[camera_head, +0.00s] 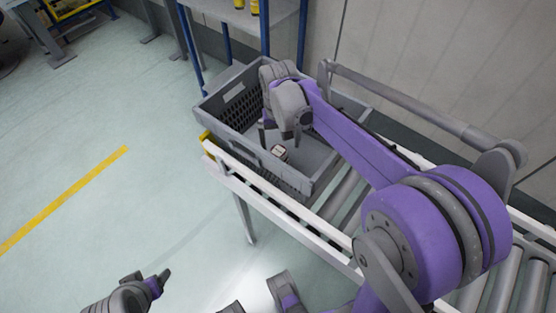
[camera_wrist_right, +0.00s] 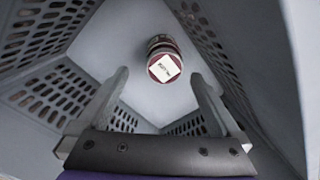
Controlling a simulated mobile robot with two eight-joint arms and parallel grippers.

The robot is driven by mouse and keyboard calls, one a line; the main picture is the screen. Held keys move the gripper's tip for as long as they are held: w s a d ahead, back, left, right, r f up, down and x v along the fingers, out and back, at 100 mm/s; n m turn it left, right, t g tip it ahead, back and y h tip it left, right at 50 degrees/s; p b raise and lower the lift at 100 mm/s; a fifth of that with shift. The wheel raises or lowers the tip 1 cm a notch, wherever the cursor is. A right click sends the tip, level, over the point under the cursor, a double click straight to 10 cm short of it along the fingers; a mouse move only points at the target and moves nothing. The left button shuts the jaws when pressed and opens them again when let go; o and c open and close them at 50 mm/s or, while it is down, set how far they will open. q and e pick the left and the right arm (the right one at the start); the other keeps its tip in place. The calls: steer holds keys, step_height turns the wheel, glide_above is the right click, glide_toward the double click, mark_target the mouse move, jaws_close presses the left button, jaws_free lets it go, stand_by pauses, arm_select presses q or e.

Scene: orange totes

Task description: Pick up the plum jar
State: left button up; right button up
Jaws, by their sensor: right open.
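The plum jar (camera_head: 279,152) stands in a grey tote (camera_head: 325,176). In the right wrist view the jar (camera_wrist_right: 163,60) shows a dark red lid with a white label, near the tote's floor. My right gripper (camera_head: 281,138) reaches into the tote from above, just over the jar. In the right wrist view the open fingers (camera_wrist_right: 160,75) are apart, with the jar showing between and beyond their tips; neither visibly touches it. A part of my left arm, seemingly its gripper (camera_head: 150,285), shows at the bottom left, well away from the tote; its jaw state is unclear.
The tote rests on a roller conveyor with a white rail (camera_head: 290,215). Its perforated walls (camera_wrist_right: 55,85) stand around my right gripper. A shelf (camera_head: 255,17) with blue posts and yellow items stands behind.

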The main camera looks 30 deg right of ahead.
mark_target(279, 151)
steer(key=shift+a+f+b, duration=0.15)
steer(key=shift+f+b, duration=0.1)
steer(key=shift+f, duration=1.35)
steer(key=shift+a+f+b, duration=0.1)
steer(key=shift+f+b, duration=0.15)
steer(key=shift+f, duration=1.3)
jaws_close()
